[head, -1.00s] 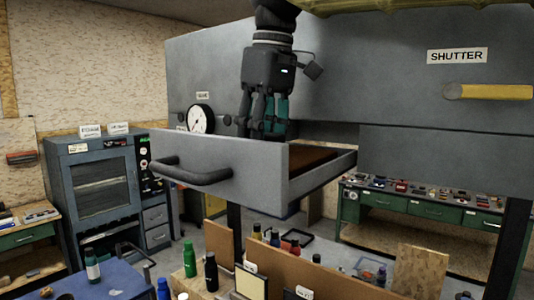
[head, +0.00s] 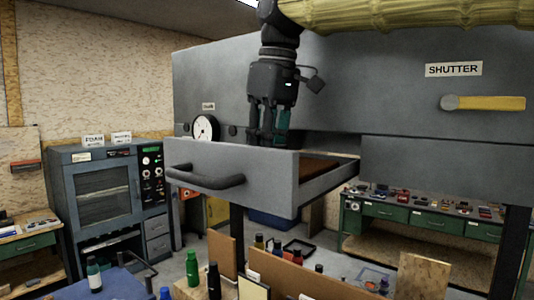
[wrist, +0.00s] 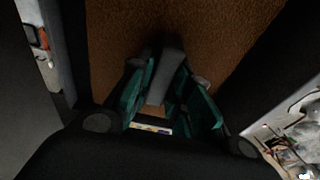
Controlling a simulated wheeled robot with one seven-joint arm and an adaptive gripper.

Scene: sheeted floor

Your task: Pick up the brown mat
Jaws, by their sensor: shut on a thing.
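The brown mat (head: 318,170) lies inside an open grey drawer (head: 225,164), mostly hidden by the drawer front. In the wrist view the mat (wrist: 215,30) fills the upper middle as a mottled brown surface. My gripper (head: 267,141) points straight down just above or behind the drawer front's top edge. Its fingertips are hidden in the head view. In the wrist view my gripper (wrist: 165,95) has its green pads close around a narrow grey piece (wrist: 168,70) over the mat. The piece seems to belong to the mat, but its join is in shadow.
The drawer has a dark handle (head: 205,180) on its front. It juts from a grey cabinet with a SHUTTER label and a yellow lever (head: 490,103). Below stand bottles (head: 213,278) and brown boards. A green workbench (head: 430,220) stands behind at right.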

